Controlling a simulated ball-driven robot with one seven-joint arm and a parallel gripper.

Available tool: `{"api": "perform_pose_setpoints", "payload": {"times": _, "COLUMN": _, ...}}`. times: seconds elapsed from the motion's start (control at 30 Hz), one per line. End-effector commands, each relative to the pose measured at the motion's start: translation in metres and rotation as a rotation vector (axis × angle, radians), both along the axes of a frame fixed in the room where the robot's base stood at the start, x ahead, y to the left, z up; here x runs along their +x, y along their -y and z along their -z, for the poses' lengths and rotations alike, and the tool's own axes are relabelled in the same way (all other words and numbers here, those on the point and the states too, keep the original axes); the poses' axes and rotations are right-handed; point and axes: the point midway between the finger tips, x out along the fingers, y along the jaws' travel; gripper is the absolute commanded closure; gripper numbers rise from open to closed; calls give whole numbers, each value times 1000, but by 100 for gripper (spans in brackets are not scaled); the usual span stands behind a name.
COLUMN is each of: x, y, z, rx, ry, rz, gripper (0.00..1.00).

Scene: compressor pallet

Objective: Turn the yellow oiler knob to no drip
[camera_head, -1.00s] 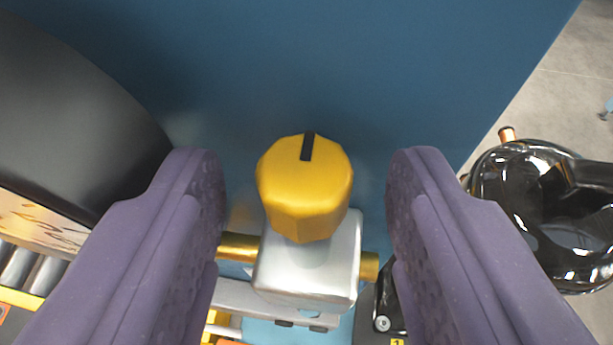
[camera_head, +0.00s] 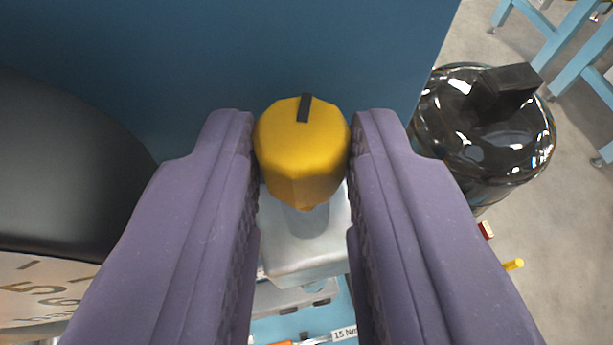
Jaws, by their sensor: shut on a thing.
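The yellow oiler knob (camera_head: 301,152) is faceted, with a black pointer mark (camera_head: 304,107) on its top edge, near the middle of the picture. The mark points toward the top of the picture, tipped very slightly right. The knob sits above a silver-grey block (camera_head: 303,245). My gripper (camera_head: 302,145) has its two purple padded fingers closed on the left and right sides of the knob. The fingers hide the pipe ends beside the block. No scale around the knob can be made out.
A blue wall-like panel (camera_head: 230,50) stands behind the knob. A glossy black vessel (camera_head: 500,140) stands at the right, with grey floor beyond.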

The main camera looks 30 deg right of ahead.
Motion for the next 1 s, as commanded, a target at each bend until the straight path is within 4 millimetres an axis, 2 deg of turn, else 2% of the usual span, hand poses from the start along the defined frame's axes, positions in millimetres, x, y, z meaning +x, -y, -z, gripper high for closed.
{"api": "perform_pose_setpoints", "payload": {"times": 0.03, "x": 1, "y": -1, "z": -4, "rx": -2, "ry": 4, "rz": 12, "gripper": 100}}
{"api": "perform_pose_setpoints", "payload": {"times": 0.37, "x": 1, "y": -1, "z": -1, "rx": -1, "ry": 5, "rz": 25, "gripper": 100}}
{"api": "perform_pose_setpoints", "payload": {"times": 0.4, "x": 1, "y": -1, "z": -1, "rx": -1, "ry": 5, "rz": 25, "gripper": 68}}
{"api": "perform_pose_setpoints", "payload": {"times": 0.5, "x": 1, "y": -1, "z": 0, "rx": -1, "ry": 5, "rz": 25, "gripper": 48}}
{"api": "perform_pose_setpoints", "payload": {"times": 1.0, "x": 1, "y": -3, "z": 0, "rx": 0, "ry": 5, "rz": 21, "gripper": 48}}
